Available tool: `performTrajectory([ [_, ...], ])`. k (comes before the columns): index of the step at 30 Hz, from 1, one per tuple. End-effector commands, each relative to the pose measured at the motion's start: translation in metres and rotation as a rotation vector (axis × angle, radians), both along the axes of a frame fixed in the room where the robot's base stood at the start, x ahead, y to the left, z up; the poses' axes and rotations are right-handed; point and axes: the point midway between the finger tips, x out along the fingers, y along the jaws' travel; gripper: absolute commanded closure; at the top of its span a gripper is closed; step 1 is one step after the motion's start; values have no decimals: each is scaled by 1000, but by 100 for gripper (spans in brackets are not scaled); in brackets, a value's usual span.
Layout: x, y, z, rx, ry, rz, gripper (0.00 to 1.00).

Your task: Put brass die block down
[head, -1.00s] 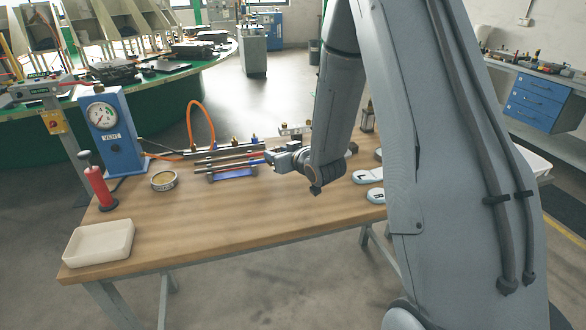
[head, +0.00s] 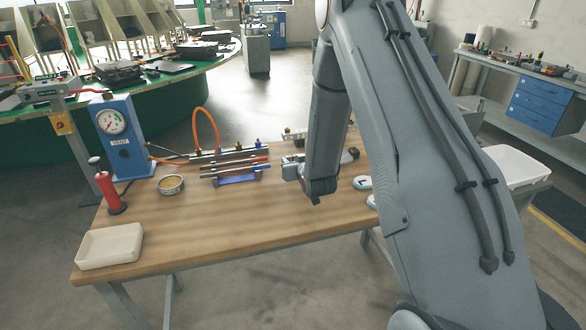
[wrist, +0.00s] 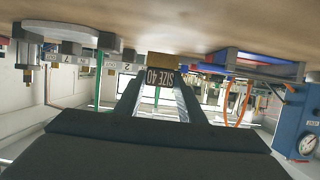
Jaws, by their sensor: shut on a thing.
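My gripper (head: 288,168) is low over the right part of the wooden workbench (head: 215,225), to the right of the rods on the blue cradle. In the wrist view, which shows the bench upside down, my gripper (wrist: 160,92) is shut on the brass die block (wrist: 163,60). The block has a dark plate reading "SIZE 40". Its brass part is close to the bench top; I cannot tell whether it touches. In the head view my wrist and gripper hide the block.
White numbered pieces (head: 362,183) lie right of my gripper, partly behind my arm. A blue rod cradle (head: 238,180), a round tin (head: 171,184), a red hand pump (head: 106,190), a blue gauge box (head: 120,150) and a cream tray (head: 108,247) stand leftward. The front middle of the bench is clear.

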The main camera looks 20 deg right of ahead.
Motion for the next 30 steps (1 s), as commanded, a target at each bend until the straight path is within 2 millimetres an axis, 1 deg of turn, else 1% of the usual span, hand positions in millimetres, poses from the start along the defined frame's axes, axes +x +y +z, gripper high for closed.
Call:
performTrajectory([
  [1, -1, 0, -8, 0, 3, 0, 96],
  [3, -1, 0, -16, 0, 3, 0, 96],
  [7, -1, 0, -27, 0, 1, 0, 96],
  [9, -1, 0, -30, 0, 1, 0, 96],
  [17, 0, 0, -30, 0, 0, 0, 96],
  [21, 0, 0, -34, 0, 0, 0, 96],
  [22, -1, 0, -34, 0, 2, 0, 59],
  [24, -1, 0, -34, 0, 2, 0, 48],
  [25, -1, 0, -34, 0, 2, 0, 46],
  [30, -1, 0, -34, 0, 2, 0, 46],
])
